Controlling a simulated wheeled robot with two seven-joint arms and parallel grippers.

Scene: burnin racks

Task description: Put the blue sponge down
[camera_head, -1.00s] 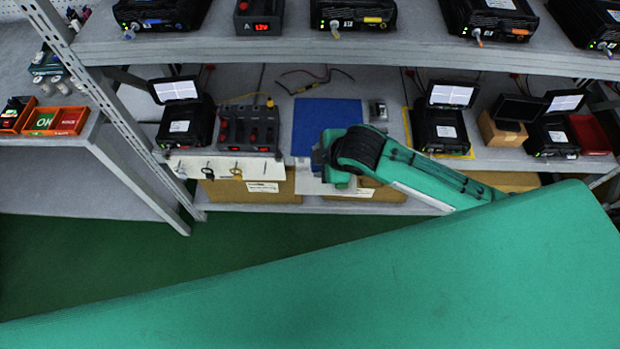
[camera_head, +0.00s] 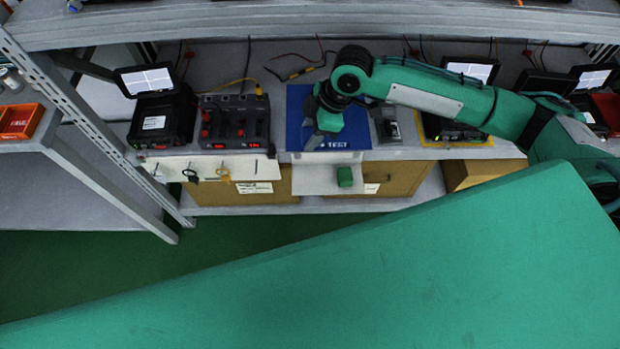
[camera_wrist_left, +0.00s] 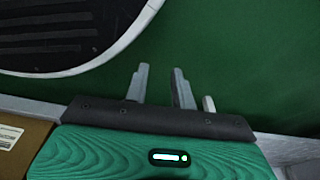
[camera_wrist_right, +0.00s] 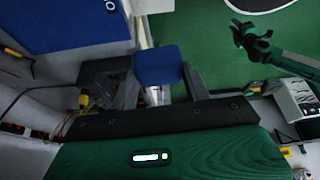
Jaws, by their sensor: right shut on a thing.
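The blue sponge (camera_wrist_right: 158,66) sits between the fingers of my right gripper (camera_wrist_right: 160,85) in the right wrist view. That gripper is shut on it. In the head view my right gripper (camera_head: 318,135) is over the front part of the blue TEST mat (camera_head: 300,105) on the middle shelf. I cannot pick out the sponge from the mat there. My left gripper (camera_wrist_left: 162,85) shows two separated fingers with nothing between them, above green floor.
A black device with a screen (camera_head: 163,115) and a dark unit with red knobs (camera_head: 235,122) stand left of the mat. A small dark box (camera_head: 388,128) stands right of it. An upper shelf (camera_head: 300,25) hangs above.

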